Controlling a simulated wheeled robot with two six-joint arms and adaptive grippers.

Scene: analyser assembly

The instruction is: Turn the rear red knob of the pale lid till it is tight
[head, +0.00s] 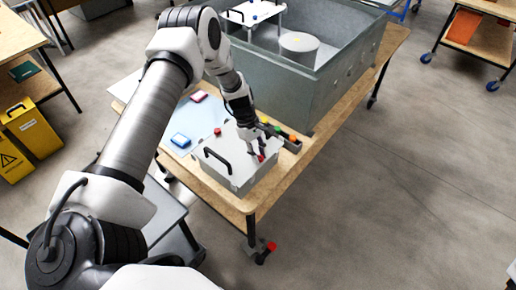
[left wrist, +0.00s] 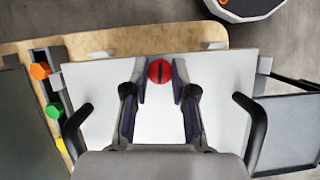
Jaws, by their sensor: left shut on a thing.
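The pale lid (head: 232,172) lies on a grey box near the table's front corner, with a black handle (head: 217,160) on top. One red knob (head: 217,131) stands free at the lid's far left side. My left gripper (head: 257,151) points down at the other red knob (head: 262,158), near the lid's right side. In the left wrist view this red knob (left wrist: 160,71), with a dark slot across it, sits between the fingertips of my left gripper (left wrist: 160,78), which is shut on it. How tight the knob is cannot be seen. My right gripper is not in view.
A rack (head: 284,135) with green, yellow and orange pieces stands close beside the lid; an orange piece (left wrist: 39,71) shows in the left wrist view. A large grey bin (head: 300,85) stands behind. Blue (head: 181,140) and red (head: 198,96) small items lie to the left.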

